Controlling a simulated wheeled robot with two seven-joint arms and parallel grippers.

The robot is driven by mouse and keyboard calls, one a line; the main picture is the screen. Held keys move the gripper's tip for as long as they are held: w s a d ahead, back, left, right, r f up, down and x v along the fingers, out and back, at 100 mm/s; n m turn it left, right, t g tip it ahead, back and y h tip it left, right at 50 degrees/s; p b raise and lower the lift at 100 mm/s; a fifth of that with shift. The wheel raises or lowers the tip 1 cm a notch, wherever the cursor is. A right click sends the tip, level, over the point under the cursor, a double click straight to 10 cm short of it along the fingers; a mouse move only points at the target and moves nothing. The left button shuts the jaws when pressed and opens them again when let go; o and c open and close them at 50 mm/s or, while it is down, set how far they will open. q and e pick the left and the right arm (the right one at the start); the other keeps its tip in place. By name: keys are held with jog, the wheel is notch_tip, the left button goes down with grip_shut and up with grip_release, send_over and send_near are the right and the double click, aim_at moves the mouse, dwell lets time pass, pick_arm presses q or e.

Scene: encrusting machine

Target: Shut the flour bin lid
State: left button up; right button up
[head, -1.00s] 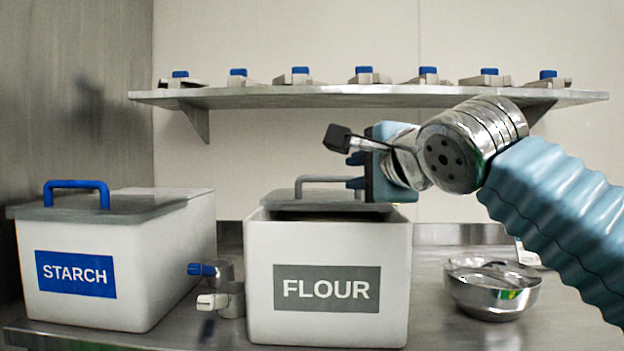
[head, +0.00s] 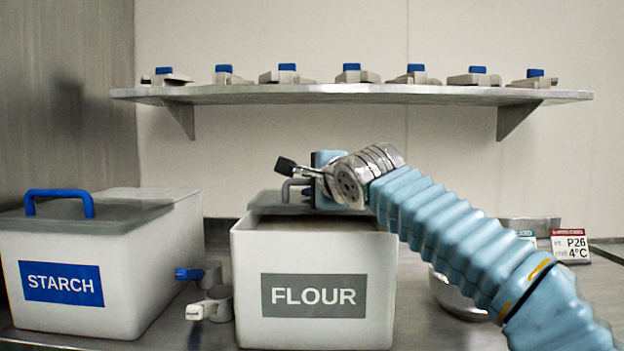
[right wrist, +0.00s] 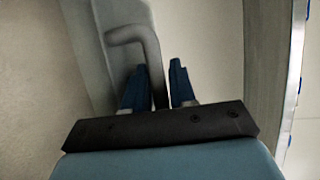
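The white flour bin (head: 243,285) stands on the counter with a grey FLOUR label on its front. Its grey lid (head: 262,205) sits toward the back, and the front of the bin's mouth is uncovered. The lid handle (head: 285,190) rises from the lid. My right gripper (head: 306,190) is at the handle. In the right wrist view the grey handle (right wrist: 152,60) passes between the two blue fingers of the right gripper (right wrist: 160,85), very near both. I cannot tell whether they press on it. My left gripper is not in view.
A white starch bin (head: 155,265) with a blue-handled lid stands at the left. Two small fittings (head: 218,300) lie between the bins. A metal bowl (head: 450,295) is partly hidden behind my right arm. A wall shelf (head: 350,95) holds several blue-topped items.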

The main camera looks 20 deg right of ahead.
grip_shut()
jog(key=s+a+b, duration=0.4)
jog(key=s+b, duration=0.5)
jog(key=s, duration=0.4)
jog(key=shift+s, duration=0.2)
jog(key=shift+f, duration=0.15)
